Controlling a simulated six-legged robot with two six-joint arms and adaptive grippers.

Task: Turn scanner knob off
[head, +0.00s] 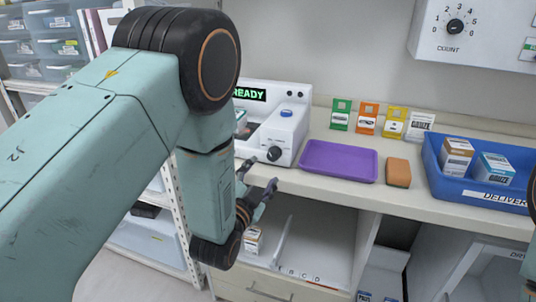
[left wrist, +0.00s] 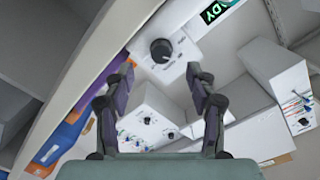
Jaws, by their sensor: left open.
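The scanner (head: 286,127) is a white unit on the counter with a green READY display (head: 249,94) and a blue button on top. Its black knob (head: 274,153) is on the lower front face. In the left wrist view the knob (left wrist: 161,50) shows a light pointer mark; I cannot read which label it points to. My left gripper (head: 262,173) is open, in front of the scanner at the counter edge. In the left wrist view its fingertips (left wrist: 160,71) are apart, with the knob beyond and between them, not visibly touched. My right gripper is not visible.
A purple tray (head: 339,161) and an orange-brown block (head: 398,173) lie right of the scanner. A blue delivery bin (head: 440,173) with boxes stands farther right. Colored cards (head: 368,118) stand behind. A count dial (head: 455,27) is on the wall. Shelving (head: 160,247) is at left.

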